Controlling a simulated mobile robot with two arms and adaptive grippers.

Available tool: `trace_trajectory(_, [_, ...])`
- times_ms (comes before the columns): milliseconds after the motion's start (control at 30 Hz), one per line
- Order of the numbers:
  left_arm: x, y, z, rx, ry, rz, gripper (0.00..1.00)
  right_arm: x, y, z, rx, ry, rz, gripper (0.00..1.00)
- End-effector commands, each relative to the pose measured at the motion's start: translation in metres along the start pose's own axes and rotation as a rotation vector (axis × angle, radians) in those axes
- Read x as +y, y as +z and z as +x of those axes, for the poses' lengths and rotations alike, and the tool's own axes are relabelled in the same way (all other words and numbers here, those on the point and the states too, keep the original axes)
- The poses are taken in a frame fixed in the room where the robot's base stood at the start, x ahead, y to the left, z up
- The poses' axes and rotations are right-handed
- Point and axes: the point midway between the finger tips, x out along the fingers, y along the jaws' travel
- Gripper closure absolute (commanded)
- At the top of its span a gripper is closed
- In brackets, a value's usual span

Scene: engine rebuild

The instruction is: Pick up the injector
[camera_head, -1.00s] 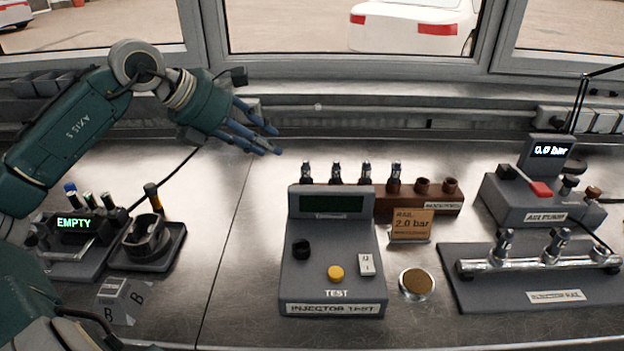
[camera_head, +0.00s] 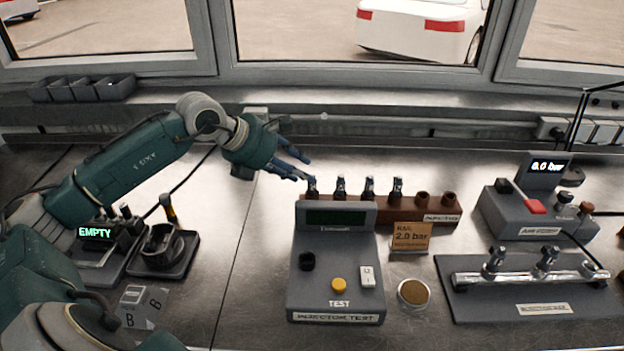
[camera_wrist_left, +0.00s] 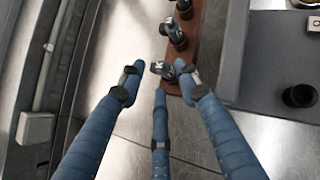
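Several dark injectors with metallic tops stand upright in a brown rack (camera_head: 440,213) behind the injector test unit. The leftmost injector (camera_head: 312,187) is nearest my left gripper (camera_head: 297,168), whose blue fingers point right and down, close to its top. In the left wrist view this injector (camera_wrist_left: 163,69) appears between the spread fingertips, close to the right one; I cannot tell whether they touch. The left gripper is open and holds nothing. My right gripper is not in view.
The test unit (camera_head: 333,270) stands in front of the rack. A black holder (camera_head: 165,248) and a display reading EMPTY (camera_head: 96,232) are at left. The injector rail (camera_head: 530,275) and a pump unit (camera_head: 535,215) are at right.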

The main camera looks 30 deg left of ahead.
Motion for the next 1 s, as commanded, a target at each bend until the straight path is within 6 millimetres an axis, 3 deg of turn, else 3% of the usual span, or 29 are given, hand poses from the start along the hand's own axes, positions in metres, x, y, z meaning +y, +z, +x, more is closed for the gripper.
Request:
trace_trajectory(33, [-0.003,0.007,0.003,-0.003,-0.005,-0.002,0.67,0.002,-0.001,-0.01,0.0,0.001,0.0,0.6])
trace_trajectory(200, [-0.002,0.003,0.023,0.0,-0.002,-0.003,0.67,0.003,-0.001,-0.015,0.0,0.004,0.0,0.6])
trace_trajectory(467, [-0.001,0.002,0.027,0.0,0.0,0.0,0.67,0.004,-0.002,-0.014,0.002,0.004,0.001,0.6])
trace_trajectory(500, [-0.001,0.002,0.027,0.0,0.0,0.0,0.69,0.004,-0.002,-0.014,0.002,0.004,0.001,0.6])
trace_trajectory(667, [-0.001,0.002,0.027,0.0,0.0,0.0,1.0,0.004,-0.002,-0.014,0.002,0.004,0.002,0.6])
trace_trajectory(1000, [-0.001,0.002,0.027,0.0,0.0,0.0,1.0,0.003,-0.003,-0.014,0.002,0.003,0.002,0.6])
